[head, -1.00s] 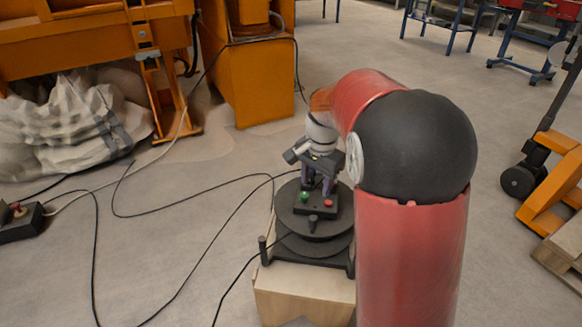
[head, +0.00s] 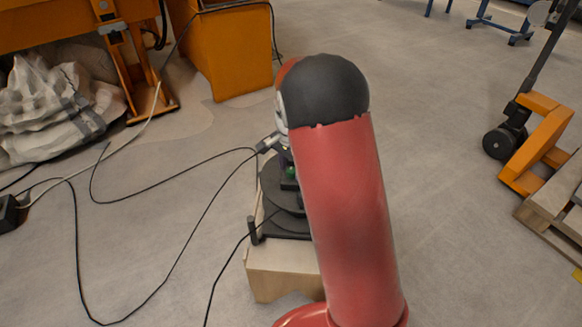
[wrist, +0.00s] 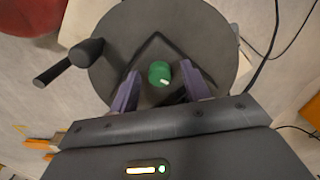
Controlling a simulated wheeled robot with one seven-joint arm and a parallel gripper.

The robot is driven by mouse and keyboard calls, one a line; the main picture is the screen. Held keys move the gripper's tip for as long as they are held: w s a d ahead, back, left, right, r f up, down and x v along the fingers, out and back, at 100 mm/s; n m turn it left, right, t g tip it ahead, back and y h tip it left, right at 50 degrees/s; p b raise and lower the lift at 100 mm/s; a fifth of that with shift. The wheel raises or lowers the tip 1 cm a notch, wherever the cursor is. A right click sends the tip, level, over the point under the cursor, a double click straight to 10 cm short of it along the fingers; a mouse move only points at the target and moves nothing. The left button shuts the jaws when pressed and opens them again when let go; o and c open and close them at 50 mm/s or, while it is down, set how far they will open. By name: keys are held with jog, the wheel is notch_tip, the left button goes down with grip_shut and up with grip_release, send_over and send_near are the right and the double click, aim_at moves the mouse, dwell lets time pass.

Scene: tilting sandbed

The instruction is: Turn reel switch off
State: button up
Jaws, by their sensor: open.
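The cable reel (head: 270,196) is a dark grey disc on a wooden block. Its round green switch knob (wrist: 159,73) with a pale mark shows in the wrist view, near the middle of the reel disc (wrist: 112,48). The knob also shows in the head view (head: 290,173), beside my arm. My gripper (wrist: 158,83) is open, with its purple fingers on either side of the knob; I cannot tell if they touch it. My red arm hides most of the gripper and the right part of the reel in the head view.
A black crank handle (wrist: 68,61) sticks out from the reel. Black cables (head: 180,270) lie across the floor at left.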

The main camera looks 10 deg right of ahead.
jog(key=c, duration=1)
jog(key=shift+n, duration=0.5)
jog(key=n, duration=0.5)
jog(key=shift+n, duration=0.3)
jog(key=n, duration=0.5)
jog(key=shift+n, duration=0.3)
jog(key=o, duration=1)
